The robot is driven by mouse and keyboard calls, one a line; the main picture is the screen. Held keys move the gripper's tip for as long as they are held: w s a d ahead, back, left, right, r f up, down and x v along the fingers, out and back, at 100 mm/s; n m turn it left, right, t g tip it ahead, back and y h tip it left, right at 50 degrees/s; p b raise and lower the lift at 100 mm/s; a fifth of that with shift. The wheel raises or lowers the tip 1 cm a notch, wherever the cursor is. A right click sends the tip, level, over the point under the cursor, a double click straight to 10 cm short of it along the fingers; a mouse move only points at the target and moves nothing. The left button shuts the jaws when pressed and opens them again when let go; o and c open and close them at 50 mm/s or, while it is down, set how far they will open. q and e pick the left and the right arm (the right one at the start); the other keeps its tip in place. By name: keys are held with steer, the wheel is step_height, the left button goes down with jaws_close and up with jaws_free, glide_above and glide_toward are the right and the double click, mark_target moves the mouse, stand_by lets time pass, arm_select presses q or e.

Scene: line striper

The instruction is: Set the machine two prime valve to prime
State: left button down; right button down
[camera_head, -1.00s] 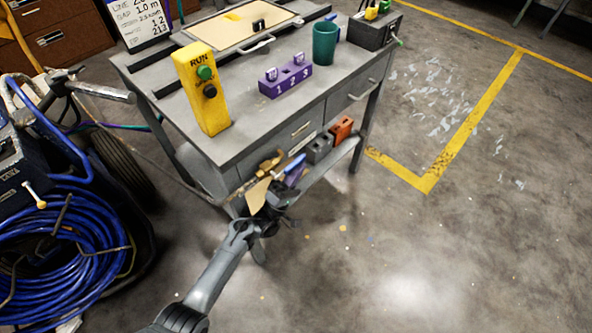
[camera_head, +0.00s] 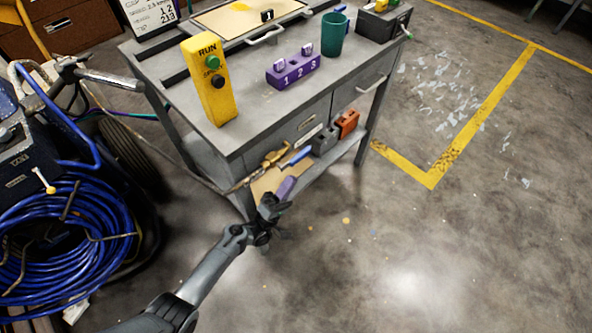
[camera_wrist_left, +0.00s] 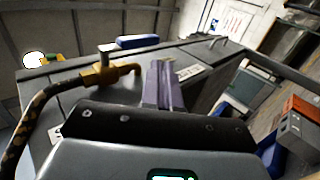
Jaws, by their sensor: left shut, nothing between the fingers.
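My left gripper (camera_head: 286,187) is shut and empty. Its lavender fingers are beside the lower shelf at the cart's front; they also show in the left wrist view (camera_wrist_left: 162,84). A machine (camera_head: 20,150) with a coiled blue hose stands at the left. It carries a small lever with a pale yellow knob (camera_head: 50,189). I cannot tell which machine is number two or which part is its prime valve. My right gripper is not in view.
The grey cart (camera_head: 260,110) holds a yellow RUN box (camera_head: 209,82), a purple block numbered 1 to 3 (camera_head: 293,71) and a green cup (camera_head: 334,35). Grey and orange blocks (camera_head: 347,122) sit on its lower shelf. The floor at right is open.

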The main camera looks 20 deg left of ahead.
arm_select(q)
steer(key=v, duration=0.3)
stand_by(0.5)
